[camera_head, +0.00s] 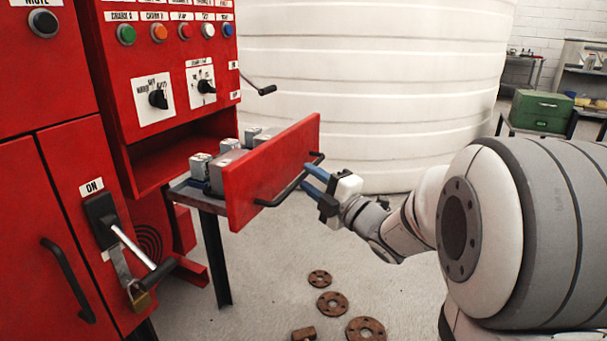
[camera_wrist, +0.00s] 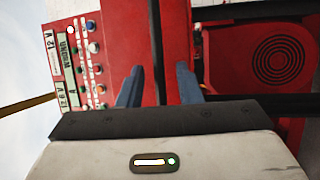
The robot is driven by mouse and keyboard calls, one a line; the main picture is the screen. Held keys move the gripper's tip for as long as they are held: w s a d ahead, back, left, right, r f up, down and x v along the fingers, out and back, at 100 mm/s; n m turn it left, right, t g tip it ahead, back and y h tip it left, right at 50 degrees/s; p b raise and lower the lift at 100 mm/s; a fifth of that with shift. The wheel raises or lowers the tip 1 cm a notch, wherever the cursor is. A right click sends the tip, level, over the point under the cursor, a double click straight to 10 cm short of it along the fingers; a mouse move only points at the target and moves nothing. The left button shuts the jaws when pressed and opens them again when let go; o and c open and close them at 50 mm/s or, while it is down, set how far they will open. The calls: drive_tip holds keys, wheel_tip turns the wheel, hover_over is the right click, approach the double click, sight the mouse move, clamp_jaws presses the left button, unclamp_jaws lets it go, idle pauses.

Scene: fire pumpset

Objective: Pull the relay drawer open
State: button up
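The relay drawer (camera_head: 272,172) stands pulled out of the red cabinet, with several grey relays (camera_head: 214,168) in its tray. Its red front carries a long black bar handle (camera_head: 288,187). My gripper (camera_head: 306,176), with two blue fingers, is at the right part of this handle. In the wrist view the fingers (camera_wrist: 160,85) are apart, and the dark handle bar (camera_wrist: 157,45) runs between them in the picture with gaps on both sides. I cannot tell whether the tips reach past the bar. The gripper holds nothing visibly.
The red cabinet (camera_head: 160,60) has buttons and knobs above the drawer. A switch lever (camera_head: 133,245) sticks out at left, and a black crank (camera_head: 262,89) above. A large white tank (camera_head: 375,80) stands behind. Rusty flanges (camera_head: 331,303) lie on the floor below.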

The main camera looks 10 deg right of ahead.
drive_tip(key=v, duration=0.5)
drive_tip(key=shift+s+d+p, duration=0.1)
drive_tip(key=shift+s+p, duration=0.05)
drive_tip(key=shift+p, duration=0.15)
drive_tip(key=s+d+r+m+g+h+p, duration=0.2)
drive_tip(key=d+r+m+g+h+p, duration=0.25)
drive_tip(key=r+m+h+p, duration=1.2)
drive_tip(key=s+a+r+m+g+y+p, duration=0.1)
drive_tip(key=s+a+m+g+y+p, duration=0.1)
drive_tip(key=s+p, duration=0.3)
drive_tip(key=s+a+r+m+g+y+p, duration=0.1)
drive_tip(key=s+a+m+g+y+p, duration=0.1)
drive_tip(key=s+g+p, duration=0.2)
drive_tip(key=s+a+r+m+g+y+p, duration=0.1)
drive_tip(key=s+m+g+y+p, duration=0.1)
drive_tip(key=s+p, duration=0.5)
drive_tip(key=s+m+g, duration=0.1)
drive_tip(key=s+g, duration=0.1)
drive_tip(key=s, duration=0.1)
drive_tip(key=shift+a+p, duration=0.3)
drive_tip(key=shift+a, duration=0.1)
drive_tip(key=shift+d, duration=0.1)
